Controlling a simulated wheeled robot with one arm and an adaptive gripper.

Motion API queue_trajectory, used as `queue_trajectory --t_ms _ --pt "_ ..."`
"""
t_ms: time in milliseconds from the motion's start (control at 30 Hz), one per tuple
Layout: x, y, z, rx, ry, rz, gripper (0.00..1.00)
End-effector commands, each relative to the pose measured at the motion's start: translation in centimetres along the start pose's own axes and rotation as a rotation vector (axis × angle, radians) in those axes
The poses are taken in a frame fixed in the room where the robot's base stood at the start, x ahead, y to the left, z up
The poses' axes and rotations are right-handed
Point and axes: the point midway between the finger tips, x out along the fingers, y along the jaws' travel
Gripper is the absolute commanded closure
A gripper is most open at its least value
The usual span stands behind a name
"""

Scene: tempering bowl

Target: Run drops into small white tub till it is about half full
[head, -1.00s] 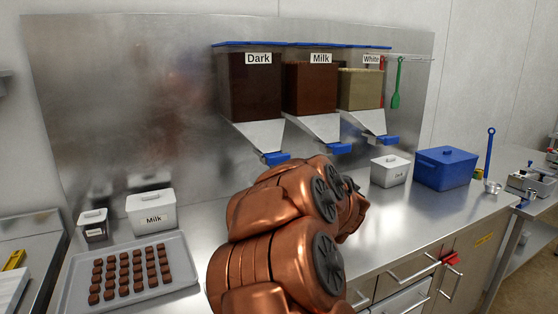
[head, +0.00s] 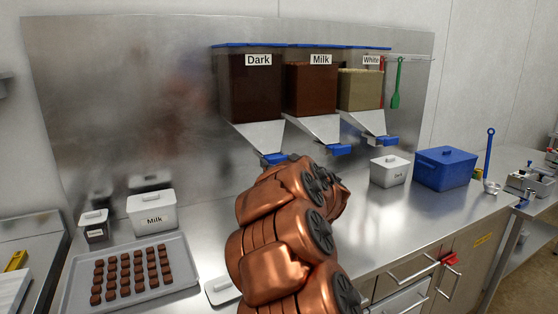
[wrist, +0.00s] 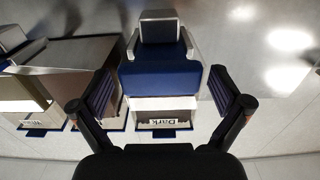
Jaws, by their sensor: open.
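The dark dispenser (head: 255,88) has a sloping chute with a blue flap (head: 275,158) at its mouth. In the wrist view my gripper (wrist: 160,86) is open, its fingers on either side of the blue flap (wrist: 160,75), with a gap to each. The upside-down "Dark" label (wrist: 165,122) shows beyond. In the head view my arm hides the gripper and the counter below that chute. No open small white tub can be made out there.
Milk (head: 311,90) and white (head: 360,90) dispensers hang beside the dark one. A tray of chocolates (head: 190,262) lies at the left front, near a loose pale lid (head: 222,290). A blue box (head: 445,168) stands at the right. Counter front right of my arm is clear.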

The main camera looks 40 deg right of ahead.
Motion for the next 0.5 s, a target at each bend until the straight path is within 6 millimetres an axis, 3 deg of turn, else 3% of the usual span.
queue_trajectory --t_ms 300,500 --pt "0.21 0.00 0.00 0.000 0.000 0.001 0.00" --pt "0.20 0.00 0.00 -0.001 0.000 0.001 0.21"
